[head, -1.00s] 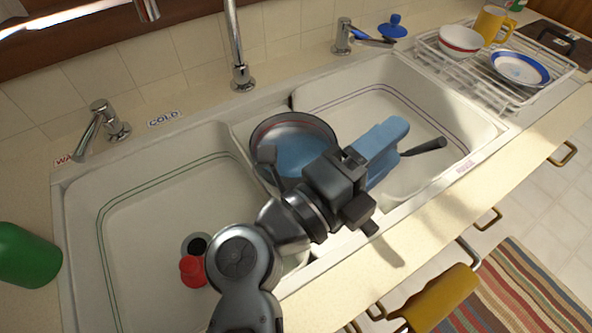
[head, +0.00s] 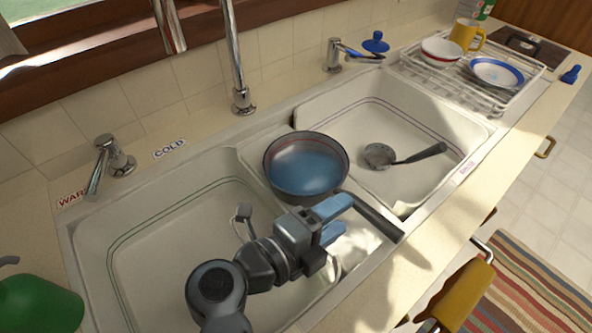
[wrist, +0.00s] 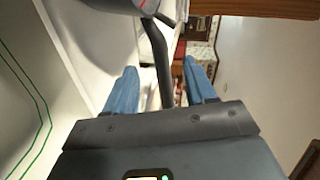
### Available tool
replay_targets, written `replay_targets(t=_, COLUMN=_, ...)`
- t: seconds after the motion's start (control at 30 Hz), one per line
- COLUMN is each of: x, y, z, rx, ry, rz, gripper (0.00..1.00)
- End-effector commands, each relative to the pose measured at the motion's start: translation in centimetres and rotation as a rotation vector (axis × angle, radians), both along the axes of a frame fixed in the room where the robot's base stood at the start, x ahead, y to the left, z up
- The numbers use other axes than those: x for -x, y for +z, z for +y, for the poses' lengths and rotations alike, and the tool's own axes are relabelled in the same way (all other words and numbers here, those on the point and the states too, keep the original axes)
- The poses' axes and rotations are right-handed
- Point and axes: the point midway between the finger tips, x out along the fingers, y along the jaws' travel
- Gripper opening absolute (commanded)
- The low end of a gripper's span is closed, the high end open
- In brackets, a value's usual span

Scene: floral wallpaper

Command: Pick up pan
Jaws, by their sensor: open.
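The pan (head: 306,168), dark outside with a bluish inside, sits upright on the divider between the two sink basins. Its dark handle (head: 378,219) points to the lower right, toward the front counter edge. My gripper (head: 341,218), with blue fingers, is open beside the front of the pan, at the handle. In the wrist view, the handle (wrist: 157,55) runs between the two spread fingers of my gripper (wrist: 160,72), and a bit of the pan (wrist: 135,4) shows at the top. I cannot tell whether either finger touches the handle.
A ladle-like utensil (head: 382,156) lies in the right basin. The tall faucet (head: 240,100) stands behind the pan. A dish rack (head: 455,80) with dishes is at the back right. A green container (head: 38,303) stands at the left. The left basin (head: 150,250) is mostly clear.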

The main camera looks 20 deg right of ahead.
Motion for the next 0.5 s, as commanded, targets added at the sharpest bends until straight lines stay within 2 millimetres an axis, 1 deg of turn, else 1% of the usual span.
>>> replay_targets(t=0.2, x=-0.6, y=-0.4, z=-2.1, rx=0.004, ry=-0.005, rz=0.006, gripper=0.55)
replay_targets(t=0.37, x=-1.2, y=-0.7, z=-3.6, rx=0.005, ry=-0.003, rz=0.006, gripper=0.55)
replay_targets(t=0.5, x=-1.9, y=-1.1, z=-5.3, rx=0.006, ry=-0.003, rz=0.005, gripper=0.55)
